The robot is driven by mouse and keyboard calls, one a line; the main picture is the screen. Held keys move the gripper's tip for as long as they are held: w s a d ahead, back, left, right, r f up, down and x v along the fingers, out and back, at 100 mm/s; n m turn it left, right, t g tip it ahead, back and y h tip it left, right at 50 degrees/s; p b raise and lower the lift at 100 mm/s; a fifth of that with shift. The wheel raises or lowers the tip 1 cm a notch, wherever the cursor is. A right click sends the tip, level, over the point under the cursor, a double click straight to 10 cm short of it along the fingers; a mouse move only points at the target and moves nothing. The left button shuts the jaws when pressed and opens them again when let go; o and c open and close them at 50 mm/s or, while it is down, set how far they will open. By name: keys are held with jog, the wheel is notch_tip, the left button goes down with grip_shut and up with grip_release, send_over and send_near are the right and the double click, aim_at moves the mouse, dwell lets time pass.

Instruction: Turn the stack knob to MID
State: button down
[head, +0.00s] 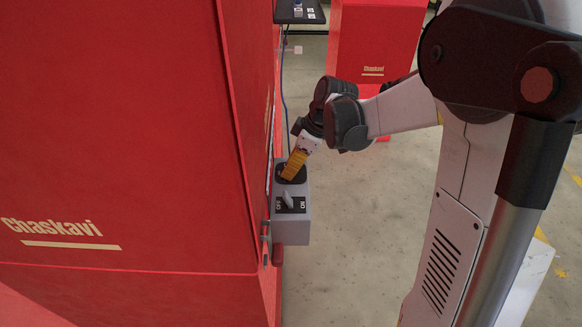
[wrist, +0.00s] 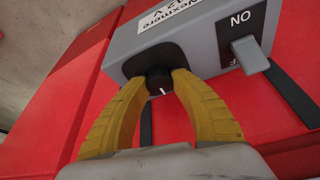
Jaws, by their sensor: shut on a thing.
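The stack knob (wrist: 158,80) is a small black dial with a white pointer line, on the black face of a grey control box (wrist: 125,43). In the wrist view, my gripper (wrist: 160,84) has its two yellow fingers closed around the knob, one on each side. The pointer line points toward the bottom of the picture, slightly right. No MID mark is readable. In the head view, my gripper (head: 287,177) reaches the upper part of the grey box (head: 291,228), and its fingers hide the knob there.
A light grey toggle switch (wrist: 248,54) with ON and OFF labels sits beside the knob on the same box. The box is fixed to a large red cabinet (head: 120,120). Another red cabinet (head: 375,40) stands behind. Open concrete floor (head: 350,240) lies to the right.

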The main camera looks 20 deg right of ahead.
dwell(0.5)
jog(key=c, duration=1.3)
grip_release()
jog(key=v, duration=1.2)
jog(key=s+a+f+m+h+b, duration=0.1)
jog(key=s+m, duration=0.1)
jog(key=s, duration=0.1)
jog(key=s+a+f+m+t+b, duration=0.1)
jog(key=s+m+b, duration=0.1)
jog(key=s, duration=0.2)
jog(key=s+a+f+m+t+h+b, duration=0.1)
jog(key=s+f+m+b, duration=0.1)
jog(key=s, duration=0.2)
jog(key=shift+a+h, duration=0.25)
jog(key=shift+h, duration=0.05)
jog(key=s+f+m+t+h+b, duration=0.1)
jog(key=s+f+m+t+b, duration=0.1)
jog(key=s+f+m, duration=0.3)
jog(key=shift+s+f+t+b, duration=0.15)
jog(key=shift+s+t+b, duration=0.15)
jog(key=shift+s+b, duration=0.25)
